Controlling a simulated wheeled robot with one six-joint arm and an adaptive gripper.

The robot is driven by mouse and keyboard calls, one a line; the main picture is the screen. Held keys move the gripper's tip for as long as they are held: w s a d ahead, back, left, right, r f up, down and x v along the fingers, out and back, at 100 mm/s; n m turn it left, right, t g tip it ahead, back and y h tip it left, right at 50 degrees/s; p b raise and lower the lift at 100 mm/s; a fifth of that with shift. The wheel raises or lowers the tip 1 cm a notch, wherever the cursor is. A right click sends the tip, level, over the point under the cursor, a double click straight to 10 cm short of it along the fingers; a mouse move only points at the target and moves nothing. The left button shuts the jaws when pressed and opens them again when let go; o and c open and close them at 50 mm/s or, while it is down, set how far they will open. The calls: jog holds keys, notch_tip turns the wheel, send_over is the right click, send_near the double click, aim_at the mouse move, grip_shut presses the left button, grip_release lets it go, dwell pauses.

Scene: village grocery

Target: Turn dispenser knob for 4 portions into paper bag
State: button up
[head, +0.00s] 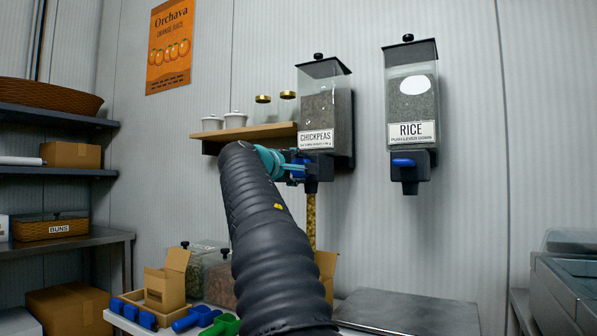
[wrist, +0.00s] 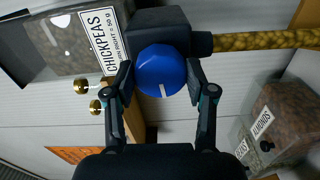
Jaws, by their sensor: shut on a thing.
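The chickpeas dispenser (head: 325,105) hangs on the wall with its label facing me; it also shows in the wrist view (wrist: 65,45). My gripper (wrist: 160,80) is shut on its blue knob (wrist: 162,68), one finger on each side. The knob's white mark shows near its lower edge in the wrist view. In the head view my gripper (head: 296,168) is partly hidden by my arm. A yellowish stream of chickpeas (head: 311,215) falls from the spout. Below it a brown paper bag (head: 326,266) shows in part; my arm hides the rest and its contents.
A rice dispenser (head: 412,95) with a blue lever hangs to the right. A wooden shelf (head: 250,132) with jars is to the left. An open brown carton (head: 166,284), clear bins and blue and green items crowd the counter. A bare metal plate (head: 408,312) lies at right.

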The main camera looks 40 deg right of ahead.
jog(key=shift+m, duration=0.7)
jog(key=o, duration=1.2)
jog(key=shift+c, duration=0.2)
jog(key=shift+a, duration=0.1)
jog(key=v, duration=1.2)
jog(key=shift+f, duration=0.1)
